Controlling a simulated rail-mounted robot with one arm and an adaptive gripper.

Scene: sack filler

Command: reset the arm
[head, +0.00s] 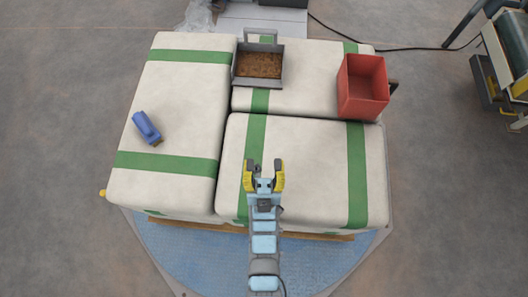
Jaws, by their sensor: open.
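How high the gripper is above the sack is hard to tell from this angle.
A blue tool (146,127) lies on the left sack (180,100). A grey tray (241,81) with brown contents and an open red bin (362,93) stand on the back sack (310,75). Machinery (505,50) stands at right, with a black cable on the floor.

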